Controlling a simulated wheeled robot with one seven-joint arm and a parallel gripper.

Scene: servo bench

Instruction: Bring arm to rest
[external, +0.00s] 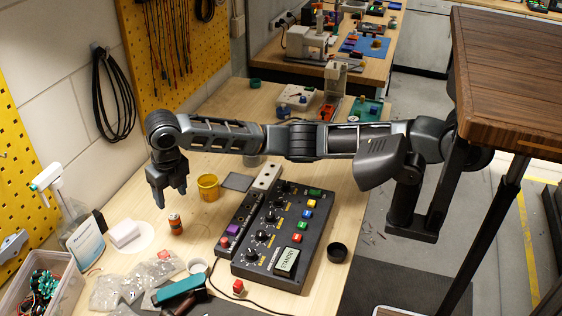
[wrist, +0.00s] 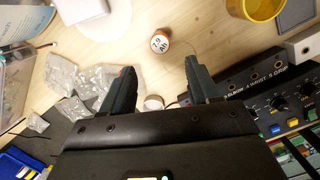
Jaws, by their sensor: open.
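My arm stretches from the right across the bench in the external view. My gripper (external: 167,186) points down over the left part of the bench, above and left of an orange and dark cylinder (external: 175,224). In the wrist view my gripper (wrist: 160,75) has its two fingers spread apart with nothing between them. The small cylinder (wrist: 160,42) stands on the wood beyond the fingertips, its pale marked top facing up. The fingers do not touch it.
A dark control box (external: 285,240) with knobs and coloured buttons stands right of my gripper. A yellow cup (external: 208,188) stands behind the cylinder. Plastic bags (external: 125,285) and a clear bin (external: 45,285) lie at front left. A wooden top (external: 510,70) rises at right.

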